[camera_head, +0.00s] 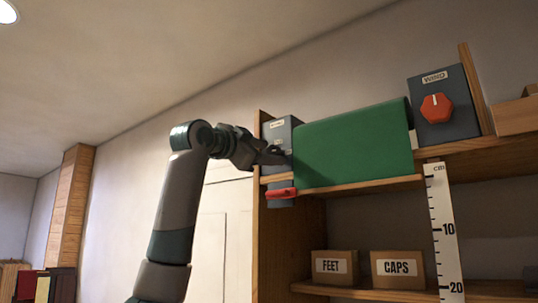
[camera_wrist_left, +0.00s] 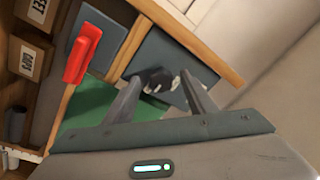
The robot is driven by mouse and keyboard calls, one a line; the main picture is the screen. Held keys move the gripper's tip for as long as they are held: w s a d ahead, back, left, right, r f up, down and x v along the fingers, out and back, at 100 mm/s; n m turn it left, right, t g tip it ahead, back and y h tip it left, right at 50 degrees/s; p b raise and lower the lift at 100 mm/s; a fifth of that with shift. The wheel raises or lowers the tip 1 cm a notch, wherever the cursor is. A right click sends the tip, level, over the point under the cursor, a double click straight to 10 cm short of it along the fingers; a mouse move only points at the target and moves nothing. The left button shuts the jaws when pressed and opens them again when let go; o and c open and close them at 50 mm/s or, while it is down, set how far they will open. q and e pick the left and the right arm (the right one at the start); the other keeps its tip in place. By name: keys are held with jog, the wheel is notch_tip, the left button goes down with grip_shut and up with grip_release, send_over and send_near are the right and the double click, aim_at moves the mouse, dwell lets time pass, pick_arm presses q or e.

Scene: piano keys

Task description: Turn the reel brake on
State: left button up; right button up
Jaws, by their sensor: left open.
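A grey-blue box (camera_head: 284,130) with a small label, too small to read, stands at the left end of the upper shelf. A red lever (camera_head: 282,193) sits below it on a small grey-blue plate. In the left wrist view the red lever (camera_wrist_left: 83,52) is at upper left, outside the jaws. My left gripper (camera_head: 284,156) is in front of the box, above the lever. In the left wrist view its fingers (camera_wrist_left: 161,98) are spread, with a dark round part (camera_wrist_left: 155,77) showing between them; I cannot tell if they touch it. My right gripper is not in view.
A green reel or panel (camera_head: 355,145) stands right of the box, close to my fingertips. Farther right is a box labelled WIND with a red knob (camera_head: 437,107). Boxes labelled FEET (camera_head: 334,268) and CAPS (camera_head: 397,268) sit below. A ruler (camera_head: 443,235) hangs at right.

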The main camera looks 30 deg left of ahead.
pick_arm(q)
jog(key=s+a+f+b, duration=0.1)
jog(key=s+b, duration=0.7)
jog(key=s, duration=0.8)
jog(key=shift+s+a+f, duration=0.2)
jog(key=shift+s+f, duration=0.05)
jog(key=shift+f, duration=0.4)
